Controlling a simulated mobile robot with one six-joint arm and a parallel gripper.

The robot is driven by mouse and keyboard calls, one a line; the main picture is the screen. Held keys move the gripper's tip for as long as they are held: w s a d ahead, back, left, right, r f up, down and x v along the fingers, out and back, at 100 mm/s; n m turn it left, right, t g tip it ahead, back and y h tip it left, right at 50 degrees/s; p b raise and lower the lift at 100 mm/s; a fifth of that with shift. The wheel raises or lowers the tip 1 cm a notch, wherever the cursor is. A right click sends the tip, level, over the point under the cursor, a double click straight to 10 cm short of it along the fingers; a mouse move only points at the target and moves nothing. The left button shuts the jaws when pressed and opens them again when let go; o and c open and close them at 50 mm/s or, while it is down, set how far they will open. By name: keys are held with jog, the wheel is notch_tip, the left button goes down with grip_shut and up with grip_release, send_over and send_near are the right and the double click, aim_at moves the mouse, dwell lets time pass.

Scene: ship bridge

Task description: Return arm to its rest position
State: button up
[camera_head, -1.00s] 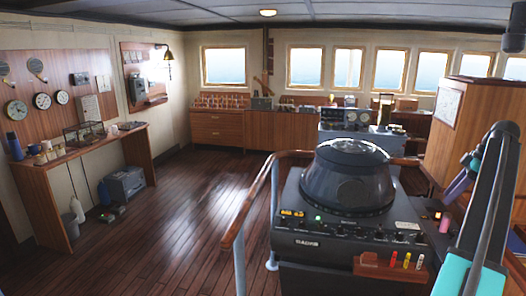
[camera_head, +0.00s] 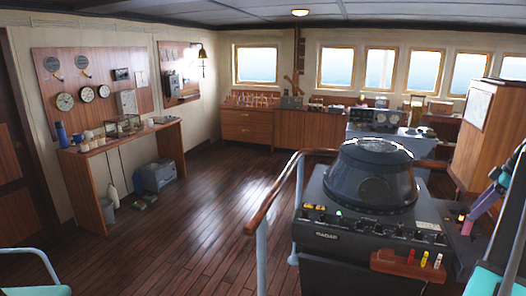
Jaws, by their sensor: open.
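Part of my arm (camera_head: 509,235) shows at the right edge, a grey and teal link cut off by the frame. A purple and teal part (camera_head: 488,196) shows just left of it, beside the radar console. I cannot make out any gripper fingers, so my gripper is not in view.
The black radar console (camera_head: 365,215) stands close at right, with a curved wooden handrail (camera_head: 272,200) along its left side. A wooden cabinet (camera_head: 478,140) is at far right. A wall table (camera_head: 87,170) holds small items at left. Open plank floor (camera_head: 190,225) lies between.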

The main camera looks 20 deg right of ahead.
jog(key=w+a+f+m+g, duration=0.1)
jog(key=w+a+f, duration=0.55)
jog(key=a, duration=0.25)
jog(key=w+a+f+m, duration=0.1)
jog(key=w+a+f, duration=0.4)
jog(key=a+f, duration=0.35)
jog(key=w+a+f+m+g, duration=0.1)
jog(key=w+a+f, duration=0.4)
jog(key=a+f, duration=0.3)
jog(key=a+f+m, duration=0.1)
jog(key=a+f, duration=0.5)
jog(key=a, duration=0.5)
jog(key=s+a+f+g+h, duration=0.1)
jog(key=a+f, duration=0.4)
jog(key=a, duration=0.6)
jog(key=a+f+m, duration=0.1)
jog(key=a+f, duration=0.5)
jog(key=a, duration=0.5)
jog(key=s+a+f+m+h, duration=0.1)
jog(key=s+a+f, duration=0.25)
jog(key=a, duration=0.25)
jog(key=s+a+f, duration=0.3)
jog(key=s+a, duration=0.1)
jog(key=a, duration=0.3)
jog(key=s+f+g+b, duration=0.6)
jog(key=s+f+b, duration=0.4)
jog(key=s+f, duration=1.6)
jog(key=shift+s+d+f+h, duration=0.2)
jog(key=shift+f+h, duration=0.1)
jog(key=shift+f, duration=0.6)
